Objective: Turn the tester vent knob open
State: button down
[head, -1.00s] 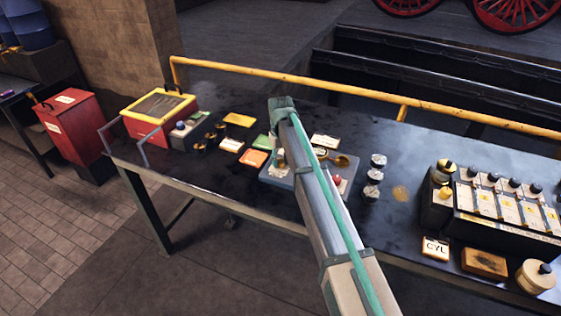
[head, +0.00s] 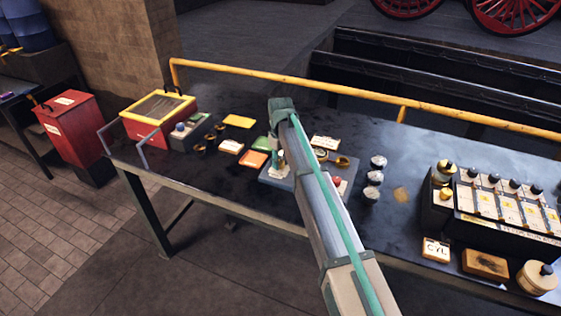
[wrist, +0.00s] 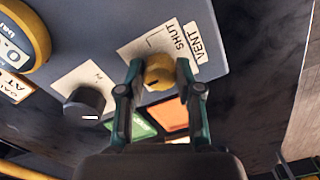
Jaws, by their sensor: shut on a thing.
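In the wrist view the brass-yellow vent knob (wrist: 158,74) sits on the grey tester panel (wrist: 232,32). A white plate by it reads SHUT, and a VENT label lies beside that. My gripper (wrist: 160,72) has one teal finger on each side of the knob and is shut on it. I cannot clearly read the knob's setting. In the head view the grey-blue tester (head: 268,176) lies partly behind my arm, which hides most of the gripper and the vent knob.
A black knob (wrist: 85,104) and a yellow-rimmed gauge (wrist: 22,38) are on the same panel. Orange (head: 252,159) and green cards lie beside the tester. Small silver-topped cylinders (head: 375,178) stand to its right. A yellow rail (head: 300,83) runs along the bench's back.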

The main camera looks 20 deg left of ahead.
aim_at(281, 162)
jog(key=c, duration=0.8)
grip_release()
jog(key=shift+o, duration=0.2)
notch_tip(281, 162, up, 12)
